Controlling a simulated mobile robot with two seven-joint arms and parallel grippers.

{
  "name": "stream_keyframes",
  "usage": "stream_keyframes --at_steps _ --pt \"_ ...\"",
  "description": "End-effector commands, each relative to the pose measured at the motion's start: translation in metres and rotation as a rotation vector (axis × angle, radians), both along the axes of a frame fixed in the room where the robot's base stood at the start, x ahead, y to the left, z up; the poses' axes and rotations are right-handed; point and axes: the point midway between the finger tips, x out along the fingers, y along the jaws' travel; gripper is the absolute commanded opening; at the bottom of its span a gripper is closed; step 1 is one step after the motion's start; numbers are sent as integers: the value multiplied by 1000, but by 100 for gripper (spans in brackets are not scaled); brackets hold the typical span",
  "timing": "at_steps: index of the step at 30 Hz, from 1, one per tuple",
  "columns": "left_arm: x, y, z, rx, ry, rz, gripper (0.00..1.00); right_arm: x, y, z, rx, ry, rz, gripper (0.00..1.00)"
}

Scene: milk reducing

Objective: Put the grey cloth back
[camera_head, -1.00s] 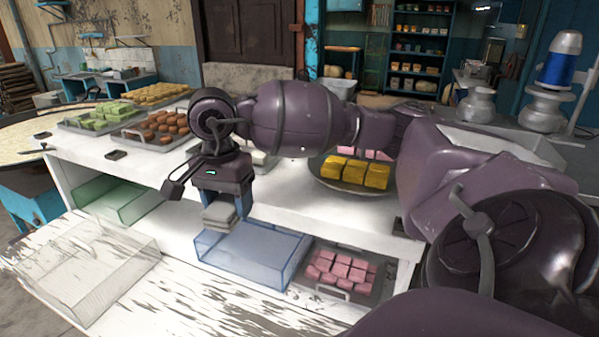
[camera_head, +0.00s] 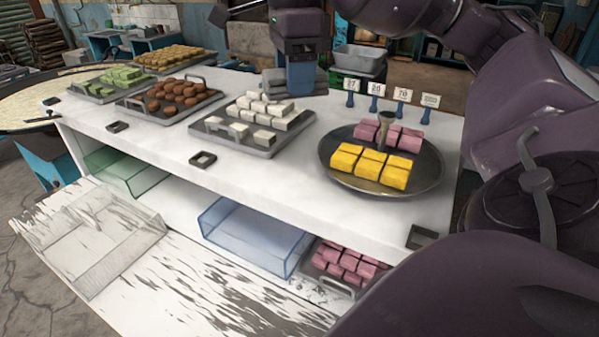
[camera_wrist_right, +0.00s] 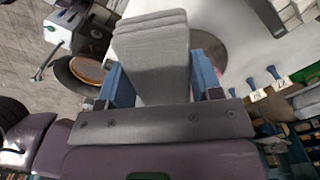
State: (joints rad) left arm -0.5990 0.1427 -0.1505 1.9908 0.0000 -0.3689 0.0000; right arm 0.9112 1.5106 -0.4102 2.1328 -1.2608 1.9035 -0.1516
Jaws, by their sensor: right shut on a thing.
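The grey cloth (camera_wrist_right: 152,55) is folded in several layers and sits between the blue fingers of my right gripper in the right wrist view. In the head view my right gripper (camera_head: 300,78) points down at the back of the white counter, shut on the cloth (camera_head: 276,82). The cloth shows on both sides of the front finger. I cannot tell whether it touches the counter top. My left gripper is not in view.
A tray of white pieces (camera_head: 222,137) and a round pan of yellow and pink pieces (camera_head: 345,185) stand in front. Small label stands (camera_head: 375,100) and a metal bin (camera_head: 362,60) are to the right. A blue clear box (camera_head: 250,240) is below.

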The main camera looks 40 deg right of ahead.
Motion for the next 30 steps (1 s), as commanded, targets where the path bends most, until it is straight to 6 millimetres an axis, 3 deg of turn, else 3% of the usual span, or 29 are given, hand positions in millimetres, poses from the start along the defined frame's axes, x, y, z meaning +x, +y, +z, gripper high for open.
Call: stream_keyframes --at_steps 18,30 --pt "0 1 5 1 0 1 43 -1 0 -127 1 6 2 37" --pt "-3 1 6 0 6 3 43 -1 0 -167 1 5 2 37"
